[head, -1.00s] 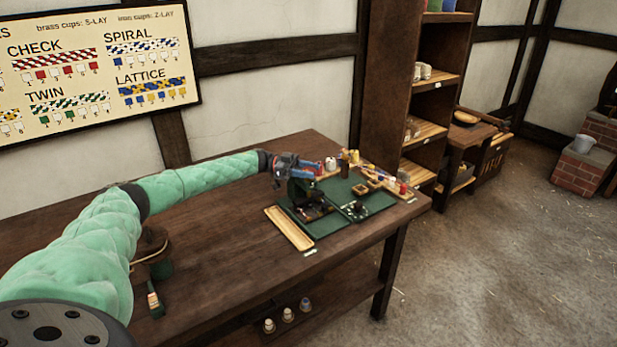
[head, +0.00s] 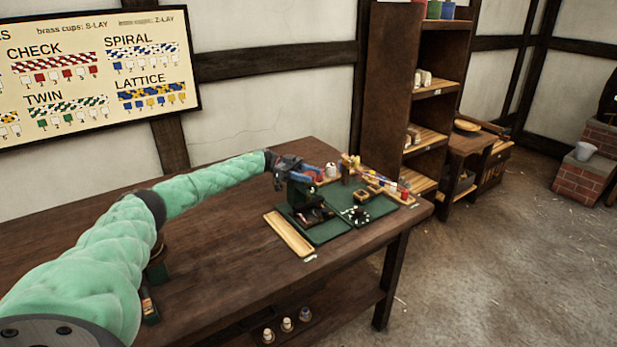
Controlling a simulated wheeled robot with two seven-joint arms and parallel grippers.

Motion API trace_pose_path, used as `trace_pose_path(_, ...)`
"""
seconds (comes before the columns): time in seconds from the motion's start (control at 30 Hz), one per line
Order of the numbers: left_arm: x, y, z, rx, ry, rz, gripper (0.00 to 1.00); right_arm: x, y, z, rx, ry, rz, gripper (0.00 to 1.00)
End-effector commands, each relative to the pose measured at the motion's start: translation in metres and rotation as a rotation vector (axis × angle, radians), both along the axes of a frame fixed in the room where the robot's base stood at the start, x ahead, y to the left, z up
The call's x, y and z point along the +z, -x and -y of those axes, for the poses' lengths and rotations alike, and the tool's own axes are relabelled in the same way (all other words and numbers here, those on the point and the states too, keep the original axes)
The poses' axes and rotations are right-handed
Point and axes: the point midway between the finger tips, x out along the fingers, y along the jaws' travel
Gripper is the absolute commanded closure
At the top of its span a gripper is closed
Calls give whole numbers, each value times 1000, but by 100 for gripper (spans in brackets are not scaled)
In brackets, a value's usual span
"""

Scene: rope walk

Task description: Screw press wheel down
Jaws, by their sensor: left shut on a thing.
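The small dark press (head: 309,205) stands on a green mat (head: 330,236) near the right end of the wooden table. My left gripper (head: 304,175), with blue fingers, is at the top of the press, shut on what appears to be the press wheel. The wheel itself is mostly hidden by the gripper and too small to make out. My left arm, in a green padded sleeve, reaches in from the lower left. My right gripper does not show.
A long wooden tray (head: 289,234) lies left of the press. Small cups, spools and blocks crowd the area right of and behind it. A shelf unit (head: 424,100) stands beyond the table. The table's middle (head: 225,225) is clear.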

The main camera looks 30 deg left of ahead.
Motion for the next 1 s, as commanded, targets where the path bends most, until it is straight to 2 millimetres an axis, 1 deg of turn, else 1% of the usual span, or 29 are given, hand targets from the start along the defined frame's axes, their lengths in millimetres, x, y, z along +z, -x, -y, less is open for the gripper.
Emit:
trace_pose_path(0.37, 1, 0, 0, -2, 1, 1, 79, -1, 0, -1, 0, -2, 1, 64)
trace_pose_path(0.4, 1, 0, 0, -2, 1, 1, 54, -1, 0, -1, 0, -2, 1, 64)
trace_pose_path(0.5, 1, 0, 0, -2, 0, 1, 35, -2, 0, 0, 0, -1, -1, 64)
trace_pose_path(0.83, 0, 0, -2, -2, 0, 0, 35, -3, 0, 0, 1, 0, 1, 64)
trace_pose_path(0.93, -2, -1, -11, -1, -1, 0, 35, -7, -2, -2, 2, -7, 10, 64)
trace_pose_path(1.0, -3, 0, -21, -1, -1, 0, 35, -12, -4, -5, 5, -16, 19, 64)
